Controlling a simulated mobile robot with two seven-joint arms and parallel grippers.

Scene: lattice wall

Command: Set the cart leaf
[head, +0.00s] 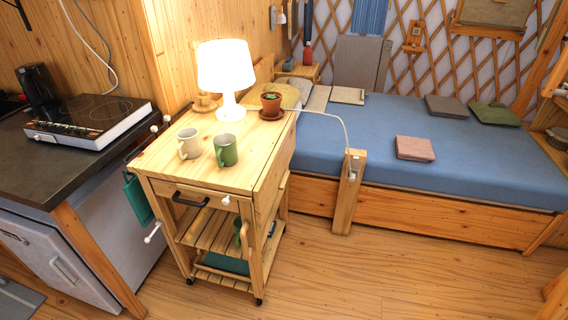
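The wooden cart (190,165) stands upright on casters in the middle of the head view. A plain wooden panel, which looks like the cart leaf (274,165), hangs down along the cart's right side, below the top edge. The front has a drawer (190,194) with a dark handle, which looks closed. Neither of my grippers is in view.
A counter with a cooktop (88,124) stands close on the left. A bed with a blue mattress (390,140) lies behind and right, and a wooden post (348,192) stands at its front edge. The wooden floor (400,275) is clear to the right of the cart.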

